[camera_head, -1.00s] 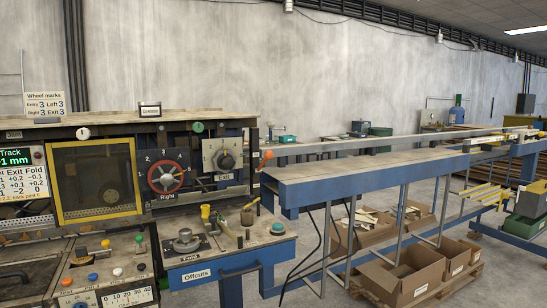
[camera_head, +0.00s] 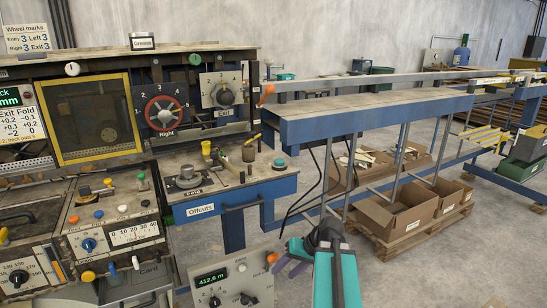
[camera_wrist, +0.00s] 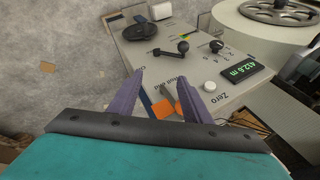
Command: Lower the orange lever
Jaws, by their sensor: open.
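An orange-knobbed lever (camera_head: 265,95) stands at the right end of the long machine in the head view, its knob raised on a short arm. A second orange knob (camera_head: 272,258) sits at the upper right of the grey counter panel (camera_head: 232,282), close to my gripper. My gripper (camera_head: 291,256) has purple fingers and is low in front, beside this panel. In the wrist view the fingers (camera_wrist: 167,80) are spread apart. An orange piece (camera_wrist: 162,108) shows between them, near the panel's edge; I cannot tell whether it is gripped or which knob it is.
The panel carries a green display (camera_wrist: 247,70), a white Zero button (camera_wrist: 209,87) and a black lever (camera_wrist: 183,46). A blue-framed table (camera_head: 370,112) and cardboard boxes (camera_head: 400,215) stand to the right.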

